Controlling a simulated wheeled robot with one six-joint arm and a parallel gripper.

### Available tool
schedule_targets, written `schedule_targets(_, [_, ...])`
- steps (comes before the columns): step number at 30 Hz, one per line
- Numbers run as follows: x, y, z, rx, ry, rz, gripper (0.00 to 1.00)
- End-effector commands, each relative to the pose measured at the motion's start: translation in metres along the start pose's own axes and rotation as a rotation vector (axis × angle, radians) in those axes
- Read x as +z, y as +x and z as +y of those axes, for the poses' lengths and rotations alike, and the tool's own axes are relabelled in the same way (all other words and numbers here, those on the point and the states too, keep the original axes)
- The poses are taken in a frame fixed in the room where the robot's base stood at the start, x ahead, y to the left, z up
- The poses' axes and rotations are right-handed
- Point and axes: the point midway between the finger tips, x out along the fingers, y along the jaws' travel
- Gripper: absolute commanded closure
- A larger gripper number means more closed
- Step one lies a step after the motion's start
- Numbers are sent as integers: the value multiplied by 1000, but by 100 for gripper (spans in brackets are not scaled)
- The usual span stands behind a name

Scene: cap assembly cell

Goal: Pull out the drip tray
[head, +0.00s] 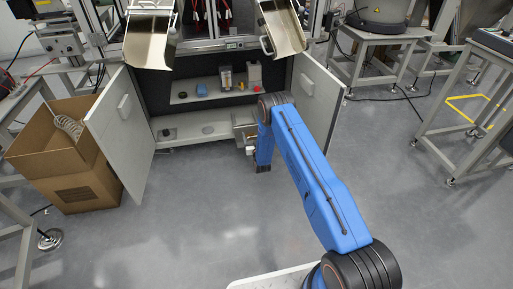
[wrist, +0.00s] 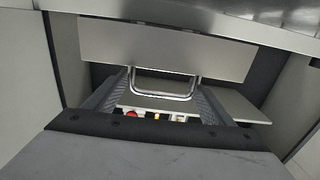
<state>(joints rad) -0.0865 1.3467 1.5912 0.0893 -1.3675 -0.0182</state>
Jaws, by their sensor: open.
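In the wrist view, a flat grey front panel (wrist: 165,46), which I take for the drip tray's front, lies across the top of the picture. A bright U-shaped handle (wrist: 160,97) sticks out from its lower edge. My gripper (wrist: 162,78) is open, with one dark ribbed finger to each side of the handle. I cannot tell whether either finger touches it. In the head view my gripper (head: 244,128) is small and partly hidden by my arm, in front of the open cabinet's right side. I cannot make out the panel and handle there.
The cabinet's left door (head: 122,130) and right door (head: 318,97) stand open. Its shelf (head: 190,98) holds several small items. Two tilted metal trays (head: 149,45) (head: 283,30) hang above. A cardboard box (head: 68,190) stands left. The floor (head: 190,230) in front is clear.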

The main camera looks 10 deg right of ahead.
Motion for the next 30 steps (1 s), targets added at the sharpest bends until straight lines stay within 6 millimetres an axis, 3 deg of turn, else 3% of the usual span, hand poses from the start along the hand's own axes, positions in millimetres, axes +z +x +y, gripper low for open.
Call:
schedule_targets(18, [0,-121,1,1,0,-2,23])
schedule_targets(24, [0,-145,1,2,0,-2,23])
schedule_targets(30, [0,-153,2,2,0,0,23])
